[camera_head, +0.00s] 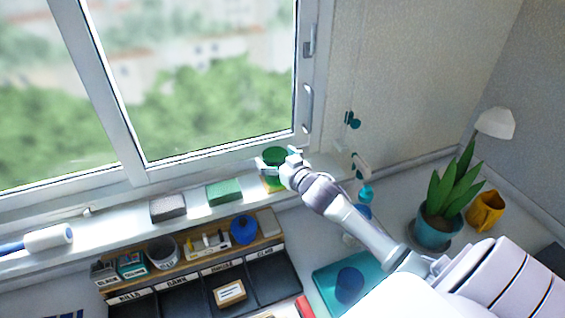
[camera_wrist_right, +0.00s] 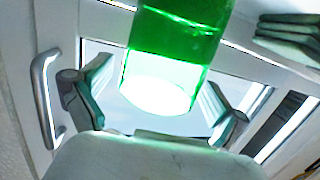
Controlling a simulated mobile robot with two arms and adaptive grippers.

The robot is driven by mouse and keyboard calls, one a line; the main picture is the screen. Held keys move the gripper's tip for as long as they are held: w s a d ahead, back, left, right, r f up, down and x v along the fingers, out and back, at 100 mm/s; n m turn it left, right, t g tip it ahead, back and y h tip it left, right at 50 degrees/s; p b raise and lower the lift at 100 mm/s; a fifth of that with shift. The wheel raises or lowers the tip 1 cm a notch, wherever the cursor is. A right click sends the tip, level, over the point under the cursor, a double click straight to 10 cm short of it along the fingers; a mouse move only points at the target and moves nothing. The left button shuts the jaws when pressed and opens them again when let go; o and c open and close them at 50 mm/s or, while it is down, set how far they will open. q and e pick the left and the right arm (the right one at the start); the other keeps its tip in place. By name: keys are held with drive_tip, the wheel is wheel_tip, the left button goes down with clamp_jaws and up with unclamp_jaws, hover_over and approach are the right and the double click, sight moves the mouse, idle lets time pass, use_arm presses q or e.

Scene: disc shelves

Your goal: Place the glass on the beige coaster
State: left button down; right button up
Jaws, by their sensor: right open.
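A green glass (camera_head: 274,156) is at the right part of the window sill. A yellowish-beige coaster (camera_head: 271,184) shows just below it, partly hidden by the glass and my gripper. Whether the glass rests fully on it I cannot tell. My right gripper (camera_head: 279,160) is at the glass with its fingers apart, one on each side. In the right wrist view the green glass (camera_wrist_right: 175,45) sits between the two open fingers, with gaps beside it. My left gripper is not in view.
A green block (camera_head: 224,191) and a dark grey block (camera_head: 168,207) lie along the sill to the left, with a white roller (camera_head: 48,238) farther left. Below stands a black organizer (camera_head: 263,285) with small items. A potted plant (camera_head: 437,233) and a yellow mug (camera_head: 486,210) stand right.

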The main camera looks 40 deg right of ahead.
drive_tip(key=s+r+b, duration=0.1)
drive_tip(key=s+b, duration=0.1)
drive_tip(key=s, duration=0.9)
drive_tip(key=shift+s+a+r, duration=0.3)
drive_tip(key=shift+s+r, duration=0.1)
